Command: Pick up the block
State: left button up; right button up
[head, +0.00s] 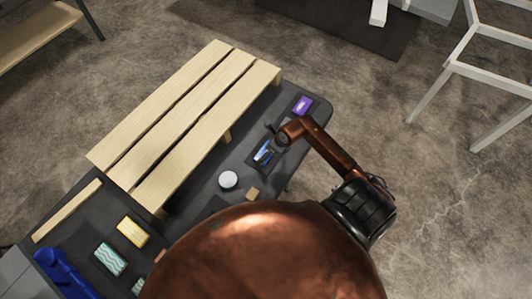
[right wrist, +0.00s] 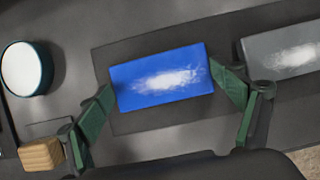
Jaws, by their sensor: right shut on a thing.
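A flat blue block (right wrist: 161,82) with a white splash pattern lies between the green finger pads of my right gripper (right wrist: 162,80), one pad against each short end. The gripper is shut on it. In the head view my right gripper (head: 274,140) is at the table's right end, and part of the blue block (head: 263,151) shows beside it over a dark rectangular patch. I cannot tell whether the block is clear of the surface. My left gripper is not in view.
A white-topped round thing (head: 228,180) and a small wooden cube (head: 253,194) are close by. A purple block (head: 303,104) lies near the table corner. A slatted wooden rack (head: 185,115) fills the table's far side. Patterned blocks (head: 132,231) lie at lower left.

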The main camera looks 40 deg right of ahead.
jog(key=shift+c, duration=0.8)
jog(key=shift+r, duration=0.15)
